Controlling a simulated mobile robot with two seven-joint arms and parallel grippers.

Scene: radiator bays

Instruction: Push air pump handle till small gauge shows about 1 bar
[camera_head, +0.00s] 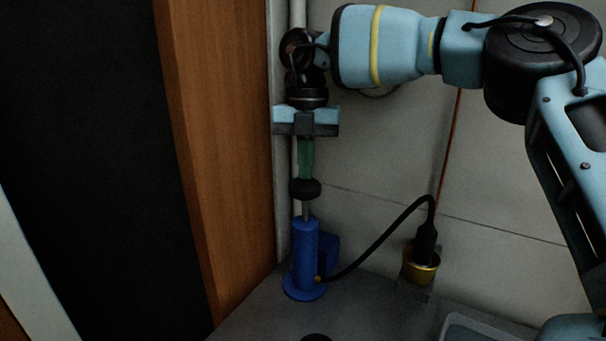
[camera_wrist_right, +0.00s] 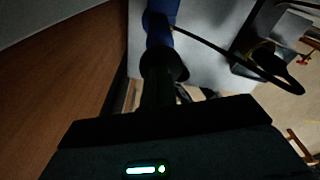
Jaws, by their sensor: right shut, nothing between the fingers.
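The blue air pump (camera_head: 305,250) stands upright on the grey floor near the wall, with its thin rod (camera_head: 306,210) showing above the cylinder. The black pump handle (camera_head: 305,189) tops the rod; in the wrist view the handle (camera_wrist_right: 170,66) lies in front of the blue pump (camera_wrist_right: 160,27). My right gripper (camera_head: 306,172) points straight down, shut and empty, its greenish fingers at the top of the handle. They seem to touch it. No gauge face is readable; a blue box (camera_head: 329,252) sits behind the cylinder. My left gripper is not in view.
A black hose (camera_head: 385,232) arcs from the pump base to a black connector (camera_head: 427,243) in a brass-coloured cup (camera_head: 421,268). A wooden panel (camera_head: 220,140) stands close on the left. A pale pipe runs behind the gripper. A clear tray (camera_head: 455,328) lies at lower right.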

